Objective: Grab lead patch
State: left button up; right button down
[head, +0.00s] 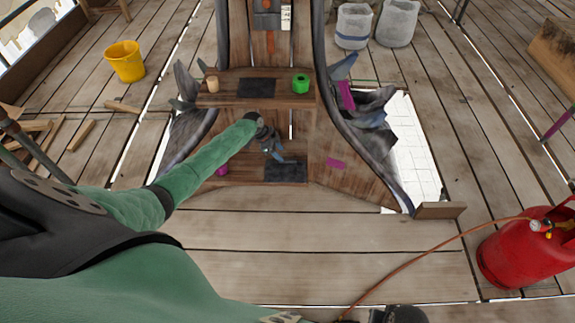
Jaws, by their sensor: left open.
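Two flat dark grey patches that look like lead lie on the wooden shelves of the spire base. One patch (256,88) is on the upper shelf, and the other patch (286,171) is on the lower shelf. My left gripper (277,156) is open, at the lower shelf opening, just above and left of the lower patch in the picture. I cannot tell whether its fingers touch the patch.
The upper shelf (223,98) holds a green roll (300,83) and a tan cup (212,80). A magenta item (222,170) is on the lower shelf. Torn dark sheeting (372,125) hangs at the right. A red gas cylinder (525,250) stands far right; its hose crosses the planks.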

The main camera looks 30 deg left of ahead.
aim_at(288, 159)
pick_arm(q)
jog(key=shift+w+d+r, duration=0.1)
jog(key=shift+w+d, duration=0.05)
jog(key=shift+d, duration=0.25)
jog(key=p+x, duration=0.1)
jog(key=x, duration=0.4)
jog(key=shift+a, duration=0.15)
pick_arm(e)
notch_tip(288, 159, down, 5)
jog(key=shift+w+d, duration=0.1)
pick_arm(q)
jog(key=shift+c, duration=0.2)
grip_shut()
